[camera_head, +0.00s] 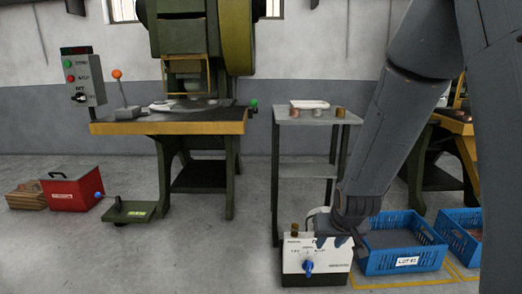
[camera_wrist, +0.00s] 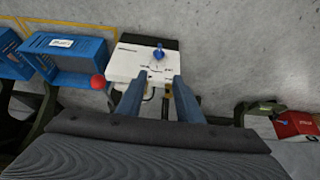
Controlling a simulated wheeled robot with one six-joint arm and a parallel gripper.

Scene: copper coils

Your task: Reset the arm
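My gripper (camera_head: 345,232) hangs low at the end of my grey arm, in front of the small grey table and over the back right of a white control box. In the wrist view its two fingers (camera_wrist: 158,88) stand apart with no object clearly held between them. The white box (camera_wrist: 140,62) with a blue knob lies just beyond the fingertips. Whether the fingers touch the box I cannot tell.
The grey table (camera_head: 312,118) bears a white tray (camera_head: 309,104) and several small copper-coloured pieces (camera_head: 340,113). Blue crates (camera_head: 405,261) stand right of the box. A green press (camera_head: 190,40) with a yellow-edged table and a red box (camera_head: 70,190) are left.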

